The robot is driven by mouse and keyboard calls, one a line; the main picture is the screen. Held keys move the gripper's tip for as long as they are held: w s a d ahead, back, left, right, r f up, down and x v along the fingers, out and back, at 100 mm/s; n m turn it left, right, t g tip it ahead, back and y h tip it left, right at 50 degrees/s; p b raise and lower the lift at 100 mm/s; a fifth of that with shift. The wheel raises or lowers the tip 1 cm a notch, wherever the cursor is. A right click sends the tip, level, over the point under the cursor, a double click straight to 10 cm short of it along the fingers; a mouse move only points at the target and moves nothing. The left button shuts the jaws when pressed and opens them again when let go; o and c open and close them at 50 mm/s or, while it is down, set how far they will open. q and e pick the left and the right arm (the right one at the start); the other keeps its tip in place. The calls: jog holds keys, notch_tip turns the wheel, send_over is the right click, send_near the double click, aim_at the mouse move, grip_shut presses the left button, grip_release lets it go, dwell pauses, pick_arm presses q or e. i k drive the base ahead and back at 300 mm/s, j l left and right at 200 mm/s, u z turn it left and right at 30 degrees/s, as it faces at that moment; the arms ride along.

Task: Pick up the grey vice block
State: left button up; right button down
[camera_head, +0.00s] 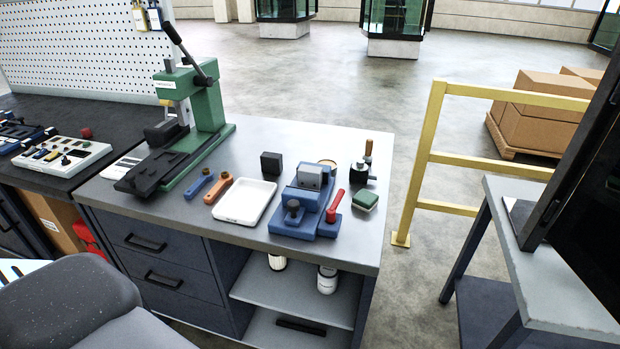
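A small grey block (310,177) sits on top of the blue vice (300,205), toward its back end, on the grey-topped workbench (290,140). The block's top and near side show; its lower part is hidden by the vice. The vice has a dark round knob at its front. A red-handled lever (334,206) on a blue base stands at the vice's right side.
A white tray (245,203) and black block (271,163) lie left of the vice; a green-topped block (365,200) lies right. A green press (203,105) stands farther left. A yellow rail (425,150) stands right of the bench.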

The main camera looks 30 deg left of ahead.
aim_at(309, 177)
jog(key=j+z, duration=0.4)
jog(key=k+j+z, duration=0.1)
jog(key=z, duration=0.3)
jog(key=k+j+z, duration=0.1)
jog(key=j, duration=0.2)
jog(key=k+j+z, duration=0.1)
jog(key=j, duration=0.2)
jog(key=k+j+z, duration=0.1)
jog(key=k+j, duration=0.25)
jog(key=j, duration=0.2)
jog(key=k+j, duration=0.25)
jog(key=j, duration=0.2)
jog(key=k+j+z, duration=0.1)
jog(key=k+j, duration=0.15)
jog(key=j, duration=0.2)
jog(key=k+j, duration=0.25)
jog(key=j, duration=0.2)
jog(key=k+j+z, duration=0.1)
jog(key=k+j, duration=0.15)
jog(key=j, duration=0.15)
